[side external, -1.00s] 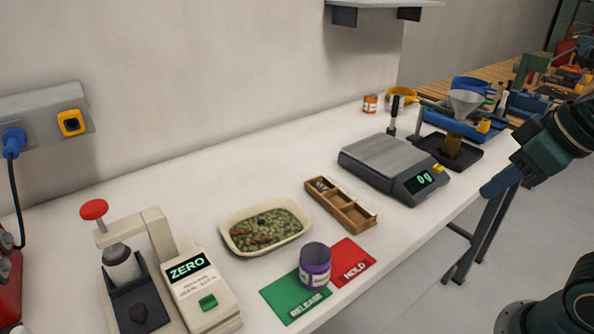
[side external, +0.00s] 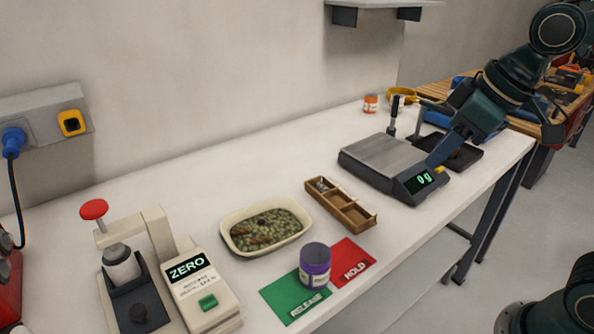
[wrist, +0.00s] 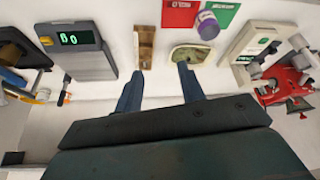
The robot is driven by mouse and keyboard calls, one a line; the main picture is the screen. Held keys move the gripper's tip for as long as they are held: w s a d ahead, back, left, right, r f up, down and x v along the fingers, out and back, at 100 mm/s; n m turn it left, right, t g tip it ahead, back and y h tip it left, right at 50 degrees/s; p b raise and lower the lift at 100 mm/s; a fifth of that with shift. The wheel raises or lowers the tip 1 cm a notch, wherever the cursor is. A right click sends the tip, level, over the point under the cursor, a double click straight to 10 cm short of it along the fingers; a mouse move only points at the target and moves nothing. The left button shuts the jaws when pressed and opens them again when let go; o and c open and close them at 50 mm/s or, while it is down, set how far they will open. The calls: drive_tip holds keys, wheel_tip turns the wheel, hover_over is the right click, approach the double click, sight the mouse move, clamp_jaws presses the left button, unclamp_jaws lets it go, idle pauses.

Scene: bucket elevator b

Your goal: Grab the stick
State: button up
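No single stick stands out clearly. Brown stick-like pieces (side external: 262,238) lie among green pods in a cream dish (side external: 228,244) at the middle of the bench. The dish also shows in the wrist view (wrist: 174,57), beyond the right fingertip. A narrow wooden box (side external: 340,205) with compartments and small contents stands right of the dish; it also shows in the wrist view (wrist: 146,33). My gripper (side external: 438,158) is above the front of the scale in the side view. In the wrist view its two blue fingers (wrist: 160,80) are apart with nothing between them.
The scale (side external: 385,155) reads 0 g. A purple jar (side external: 315,266) stands on the green and red mats, in front of the dish. A press-like device (side external: 165,270) is at front left. An upright dark-handled tool (side external: 393,115) stands behind the scale. Bench space behind the dish is clear.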

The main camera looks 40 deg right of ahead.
drive_tip(key=w+a+n, duration=0.3)
drive_tip(key=w+a, duration=0.1)
drive_tip(key=w, duration=0.4)
drive_tip(key=n+g+y, duration=0.3)
drive_tip(key=n, duration=0.3)
hover_over(246, 229)
drive_tip(key=s+d, duration=0.1)
drive_tip(key=d, duration=0.1)
drive_tip(key=shift+s+f, duration=0.15)
drive_tip(key=shift+f, duration=10.1)
drive_tip(key=shift+f, duration=0.1)
drive_tip(key=shift+x, duration=2.5)
drive_tip(key=shift+d, duration=0.1)
drive_tip(key=c, duration=0.8)
